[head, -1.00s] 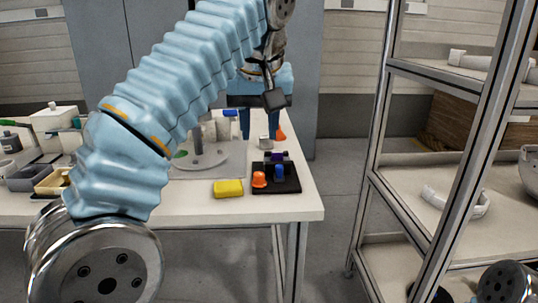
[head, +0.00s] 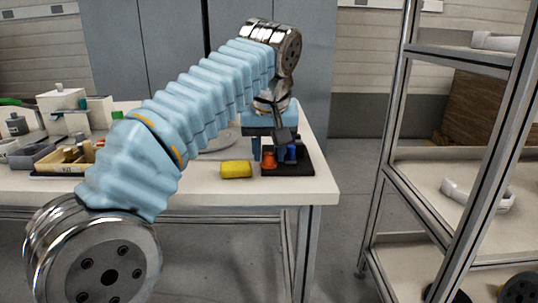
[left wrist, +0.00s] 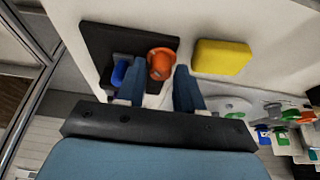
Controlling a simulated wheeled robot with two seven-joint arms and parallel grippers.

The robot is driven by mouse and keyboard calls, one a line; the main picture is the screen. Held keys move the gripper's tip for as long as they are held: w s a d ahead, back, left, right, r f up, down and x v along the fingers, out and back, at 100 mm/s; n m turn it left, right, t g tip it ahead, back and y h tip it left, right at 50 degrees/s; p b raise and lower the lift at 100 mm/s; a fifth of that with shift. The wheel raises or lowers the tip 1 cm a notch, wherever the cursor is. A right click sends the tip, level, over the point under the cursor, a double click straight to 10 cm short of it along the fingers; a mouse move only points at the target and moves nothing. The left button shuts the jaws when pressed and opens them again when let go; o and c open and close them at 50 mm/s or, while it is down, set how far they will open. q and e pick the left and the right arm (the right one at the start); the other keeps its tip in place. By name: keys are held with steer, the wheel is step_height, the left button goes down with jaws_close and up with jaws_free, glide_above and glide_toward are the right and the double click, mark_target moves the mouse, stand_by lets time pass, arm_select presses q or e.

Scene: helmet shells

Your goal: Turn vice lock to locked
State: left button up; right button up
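My left gripper (head: 268,152) is open over the black board (head: 302,167) near the table's right end, its blue fingers pointing down. An orange piece (head: 268,160) and a blue piece (head: 292,155) are on the board by the fingers. In the left wrist view the orange piece (left wrist: 161,62) shows just beyond the gap between the fingertips (left wrist: 160,82), and the blue piece (left wrist: 119,72) is beside the left finger. Whether the fingers touch either is unclear. I cannot pick out a vice lock for sure; the arm hides part of the board. My right gripper is not in view.
A yellow block (head: 236,170) lies left of the board, close to the fingers. A round grey plate (head: 215,143) is partly behind my arm. Trays and small boxes (head: 62,105) crowd the table's left. A metal shelf rack (head: 395,130) stands at the right.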

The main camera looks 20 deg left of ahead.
arm_select(q)
jaws_close()
